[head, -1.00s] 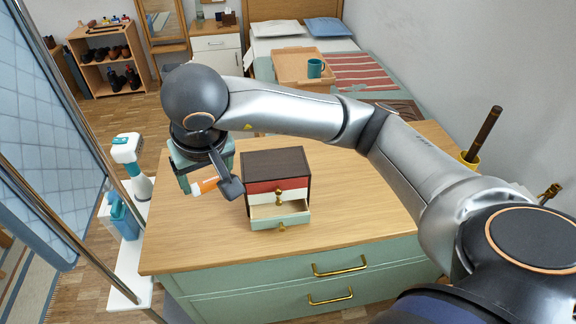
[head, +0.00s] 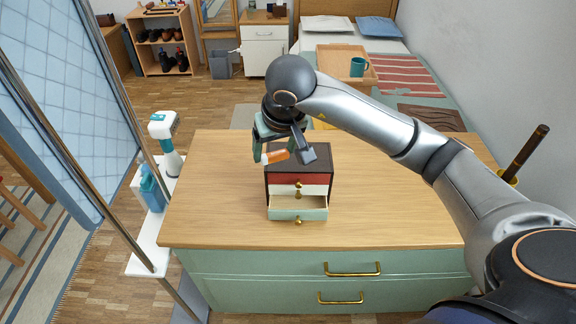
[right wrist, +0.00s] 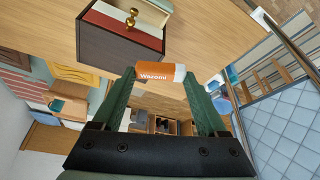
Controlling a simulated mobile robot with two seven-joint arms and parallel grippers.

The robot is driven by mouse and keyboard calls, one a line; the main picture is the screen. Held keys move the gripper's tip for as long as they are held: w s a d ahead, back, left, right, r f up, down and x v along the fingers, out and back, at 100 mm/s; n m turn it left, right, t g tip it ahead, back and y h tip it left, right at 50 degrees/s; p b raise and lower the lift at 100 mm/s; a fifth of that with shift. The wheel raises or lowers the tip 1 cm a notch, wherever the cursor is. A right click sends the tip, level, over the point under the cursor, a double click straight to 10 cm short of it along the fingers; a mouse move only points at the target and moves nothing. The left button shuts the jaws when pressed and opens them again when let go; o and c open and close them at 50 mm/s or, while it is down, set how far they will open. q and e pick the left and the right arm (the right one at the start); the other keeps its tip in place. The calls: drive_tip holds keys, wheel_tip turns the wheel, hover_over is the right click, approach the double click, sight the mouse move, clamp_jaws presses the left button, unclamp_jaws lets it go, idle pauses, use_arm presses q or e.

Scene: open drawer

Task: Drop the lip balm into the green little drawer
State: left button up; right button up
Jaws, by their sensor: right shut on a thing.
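An orange lip balm with a white end (head: 274,157) is held between the fingers of my right gripper (head: 284,153). In the right wrist view the lip balm (right wrist: 160,73) lies across the green fingertips. The small dark chest (head: 318,160) stands on the dresser top, with a red, a white and a green drawer. The green little drawer (head: 298,214) is at the bottom and is pulled open; its inside shows. My right gripper is above the chest's top left part, higher than the open drawer. My left gripper is not in view.
The wooden dresser top (head: 400,210) is clear around the chest. A white side shelf (head: 148,228) at the left holds a blue bottle (head: 152,188) and a white and teal bottle (head: 165,140). A dark stick (head: 525,152) stands at the right.

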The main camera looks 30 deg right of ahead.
sight(285, 156)
drive_tip(key=d+f, duration=0.1)
drive_tip(key=f, duration=0.1)
drive_tip(key=w+d+f, duration=0.1)
drive_tip(key=d+f, duration=0.1)
drive_tip(key=shift+w+f, duration=0.1)
drive_tip(key=shift+f, duration=0.05)
drive_tip(key=f, duration=0.3)
drive_tip(key=shift+w+d+f+p, duration=0.1)
drive_tip(key=shift+d+f+p, duration=0.2)
drive_tip(key=shift+d, duration=0.05)
drive_tip(key=shift+f, duration=0.15)
drive_tip(key=shift+f, duration=0.2)
drive_tip(key=o, duration=1.2)
